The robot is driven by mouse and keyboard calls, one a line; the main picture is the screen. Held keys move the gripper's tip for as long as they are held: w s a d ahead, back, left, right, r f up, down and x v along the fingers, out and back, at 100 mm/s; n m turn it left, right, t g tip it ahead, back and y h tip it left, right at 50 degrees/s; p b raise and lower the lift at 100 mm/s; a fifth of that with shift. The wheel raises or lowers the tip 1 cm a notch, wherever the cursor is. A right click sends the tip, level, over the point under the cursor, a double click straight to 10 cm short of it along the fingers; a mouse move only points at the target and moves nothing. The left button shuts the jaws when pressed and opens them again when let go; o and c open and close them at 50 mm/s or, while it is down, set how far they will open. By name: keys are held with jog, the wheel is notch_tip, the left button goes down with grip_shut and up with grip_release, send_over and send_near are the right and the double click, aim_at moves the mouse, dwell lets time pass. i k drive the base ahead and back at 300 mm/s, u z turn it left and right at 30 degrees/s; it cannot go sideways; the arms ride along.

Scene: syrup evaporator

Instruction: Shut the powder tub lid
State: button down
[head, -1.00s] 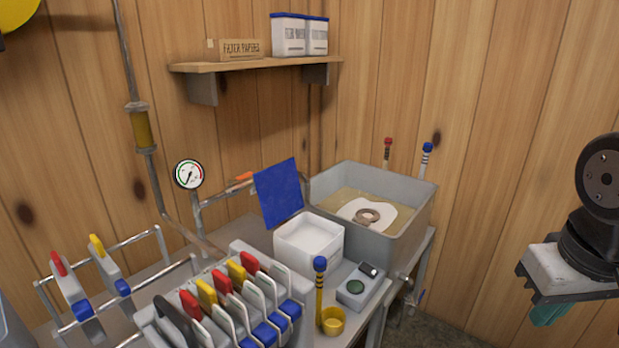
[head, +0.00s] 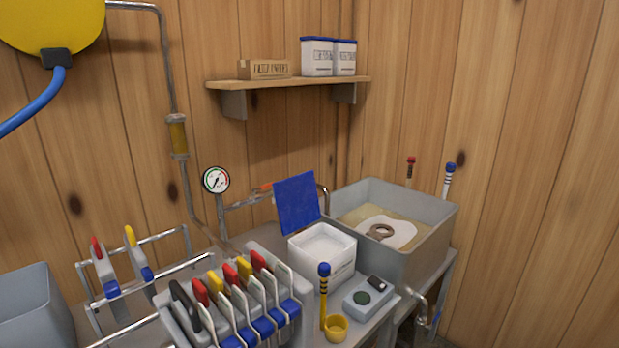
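The powder tub (head: 322,262) is a white square box on the bench, filled with white powder. Its blue lid (head: 297,204) stands open, tilted up from the tub's back left edge. The lid's flat face is turned toward me. My gripper is not in this view.
The grey pan (head: 415,246) of tan liquid stands just behind and right of the tub. The filter rack (head: 240,305) is close at left. A shelf (head: 290,82) hangs above.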

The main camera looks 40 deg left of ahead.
aim_at(296, 196)
jog(key=i, duration=0.75)
jog(key=u, duration=0.6)
jog(key=i, duration=0.6)
jog(key=u, duration=0.65)
